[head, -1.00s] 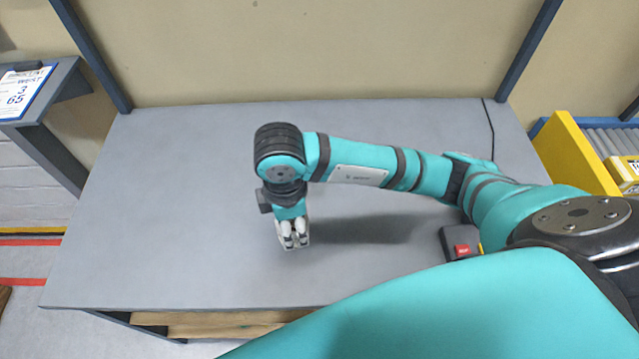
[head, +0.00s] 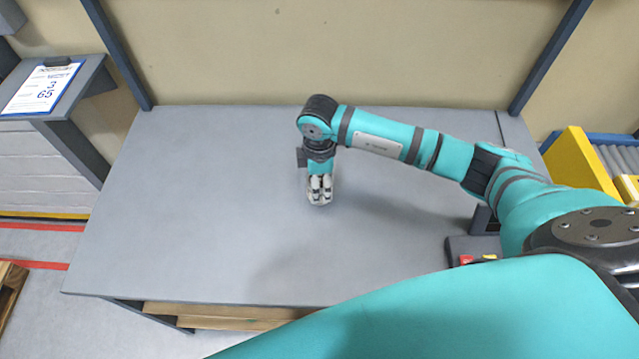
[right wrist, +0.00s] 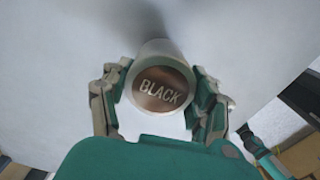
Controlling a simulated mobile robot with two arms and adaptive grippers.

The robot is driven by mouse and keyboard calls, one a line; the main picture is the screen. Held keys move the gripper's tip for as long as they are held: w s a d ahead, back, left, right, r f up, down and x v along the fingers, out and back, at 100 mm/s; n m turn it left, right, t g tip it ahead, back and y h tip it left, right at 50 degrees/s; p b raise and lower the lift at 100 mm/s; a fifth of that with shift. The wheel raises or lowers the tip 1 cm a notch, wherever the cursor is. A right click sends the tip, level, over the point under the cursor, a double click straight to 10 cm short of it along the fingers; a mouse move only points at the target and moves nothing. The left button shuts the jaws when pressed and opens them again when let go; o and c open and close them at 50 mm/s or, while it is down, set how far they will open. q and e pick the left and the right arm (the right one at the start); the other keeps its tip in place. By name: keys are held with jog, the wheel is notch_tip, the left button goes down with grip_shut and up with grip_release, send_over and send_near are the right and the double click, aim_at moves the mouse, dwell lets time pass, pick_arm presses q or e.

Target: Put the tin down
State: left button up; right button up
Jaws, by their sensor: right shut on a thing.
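The tin (right wrist: 160,90) has a pale side and a copper-brown round top marked "BLACK". In the right wrist view it sits between the two fingers of my right gripper (right wrist: 160,100), which is shut on it. In the head view my right gripper (head: 320,190) points down over the middle of the grey table (head: 200,220). Only a pale bit of the tin shows around the fingertips there. I cannot tell whether its base touches the table. My left gripper is not in view.
The table around the gripper is clear. A dark device with a red button (head: 468,260) lies at the right, under my arm. A yellow-sided roller rack (head: 578,165) stands beyond the right edge. A clipboard (head: 42,87) rests on a stand at the left.

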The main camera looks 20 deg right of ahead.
jog(key=f, duration=0.1)
jog(key=f+p, duration=0.1)
jog(key=shift+w+d+f, duration=0.2)
jog(key=shift+w+f, duration=0.1)
jog(key=shift+w, duration=0.05)
jog(key=shift+f+p, duration=0.3)
jog(key=shift+f, duration=0.2)
jog(key=shift+f, duration=0.1)
jog(key=o, duration=1.2)
jog(key=shift+o, duration=0.2)
